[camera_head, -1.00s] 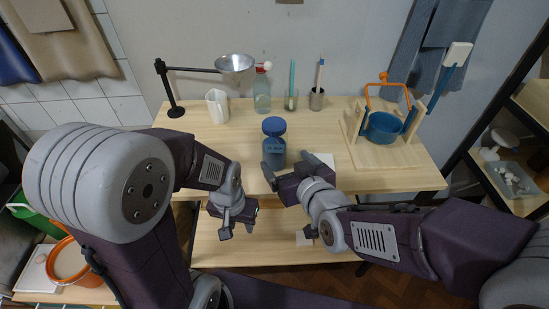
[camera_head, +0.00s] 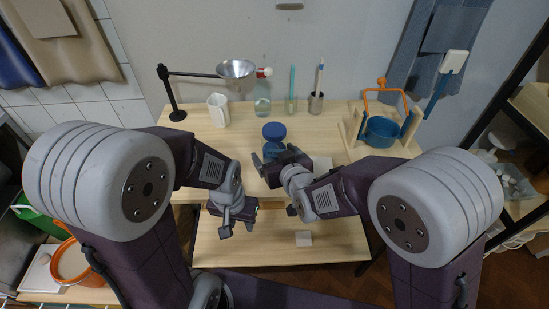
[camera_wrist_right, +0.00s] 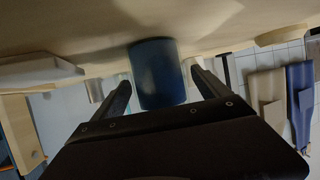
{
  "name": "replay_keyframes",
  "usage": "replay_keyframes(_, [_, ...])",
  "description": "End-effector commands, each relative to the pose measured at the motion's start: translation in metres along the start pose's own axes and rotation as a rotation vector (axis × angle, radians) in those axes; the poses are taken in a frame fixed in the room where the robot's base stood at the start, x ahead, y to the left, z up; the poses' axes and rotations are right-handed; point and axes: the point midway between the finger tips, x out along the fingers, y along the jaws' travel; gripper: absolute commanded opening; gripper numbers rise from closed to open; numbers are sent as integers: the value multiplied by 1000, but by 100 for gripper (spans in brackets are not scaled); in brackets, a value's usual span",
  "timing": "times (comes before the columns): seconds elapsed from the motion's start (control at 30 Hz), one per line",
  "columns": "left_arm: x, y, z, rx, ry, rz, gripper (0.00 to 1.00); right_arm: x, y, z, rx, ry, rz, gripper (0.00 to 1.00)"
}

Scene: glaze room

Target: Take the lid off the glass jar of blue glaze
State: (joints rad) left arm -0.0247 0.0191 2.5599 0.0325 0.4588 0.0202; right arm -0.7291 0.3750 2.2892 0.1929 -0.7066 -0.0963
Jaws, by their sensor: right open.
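The glass jar of blue glaze (camera_head: 274,149) stands upright on the wooden table, its blue lid (camera_head: 274,131) on top. My right gripper (camera_head: 280,162) is open at the near side of the jar and partly covers its lower body. In the right wrist view, which looks upside down, the dark blue jar (camera_wrist_right: 157,75) shows between the two spread fingers, apart from both; I cannot tell lid from body there. My left gripper (camera_head: 238,229) hangs low in front of the table edge, fingers apart and empty.
The left tabletop is clear.

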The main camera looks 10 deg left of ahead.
Motion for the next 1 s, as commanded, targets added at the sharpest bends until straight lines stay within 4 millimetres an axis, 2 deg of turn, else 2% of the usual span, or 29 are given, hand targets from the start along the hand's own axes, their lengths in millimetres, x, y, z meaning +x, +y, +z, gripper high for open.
replay_keyframes(0.03, [0,0,0,0,0,0,36,0,0,0,0,0,0,78])
replay_keyframes(0.3, [0,0,0,0,0,0,36,0,0,0,0,0,0,2])
replay_keyframes(0.33, [0,0,0,0,0,0,36,0,0,0,0,0,0,0])
replay_keyframes(0.67, [-2,0,0,0,0,0,36,-2,0,-6,0,6,0,0])
replay_keyframes(1.0, [-12,0,-1,0,0,0,36,-19,4,-45,1,9,2,0])
